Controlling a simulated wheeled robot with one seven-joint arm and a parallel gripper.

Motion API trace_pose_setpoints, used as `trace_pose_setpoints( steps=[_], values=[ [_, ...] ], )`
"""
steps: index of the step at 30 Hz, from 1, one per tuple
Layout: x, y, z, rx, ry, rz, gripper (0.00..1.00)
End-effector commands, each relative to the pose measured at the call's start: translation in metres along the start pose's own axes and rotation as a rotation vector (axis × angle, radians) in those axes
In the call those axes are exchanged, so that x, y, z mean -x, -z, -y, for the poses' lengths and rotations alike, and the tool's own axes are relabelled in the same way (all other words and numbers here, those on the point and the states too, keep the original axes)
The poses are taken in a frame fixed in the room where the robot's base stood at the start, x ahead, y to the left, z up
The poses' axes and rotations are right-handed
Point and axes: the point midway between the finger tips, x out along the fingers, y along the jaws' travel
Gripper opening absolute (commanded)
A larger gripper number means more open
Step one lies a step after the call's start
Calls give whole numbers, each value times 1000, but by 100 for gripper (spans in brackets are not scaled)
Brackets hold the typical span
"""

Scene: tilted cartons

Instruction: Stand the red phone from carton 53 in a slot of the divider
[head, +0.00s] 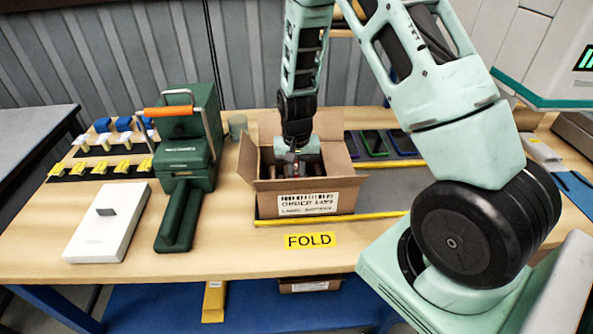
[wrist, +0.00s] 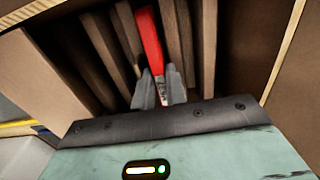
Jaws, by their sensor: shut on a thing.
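A red phone (wrist: 150,45) stands on edge between cardboard divider walls in the wrist view. My gripper (wrist: 158,90) is shut on its near end, one grey finger on each side. In the head view my gripper (head: 293,168) reaches down into an open carton (head: 268,199) with a printed order label; the label's number is too blurred to read surely. Brown divider walls (wrist: 178,45) show on both sides of the phone. The phone's lower part is hidden, and I cannot tell whether it touches the carton's bottom.
A green machine with an orange handle (head: 168,111) stands left of the carton, beside a white box (head: 108,222). A yellow FOLD label (head: 310,240) marks the front edge.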

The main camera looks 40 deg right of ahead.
Motion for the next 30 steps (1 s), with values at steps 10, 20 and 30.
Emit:
trace_pose_setpoints(
  steps=[10,20,30],
  values=[
    [0,0,0,0,0,0,0],
    [-2,0,0,0,0,0,0],
    [-5,0,0,0,0,0,0]
  ],
)
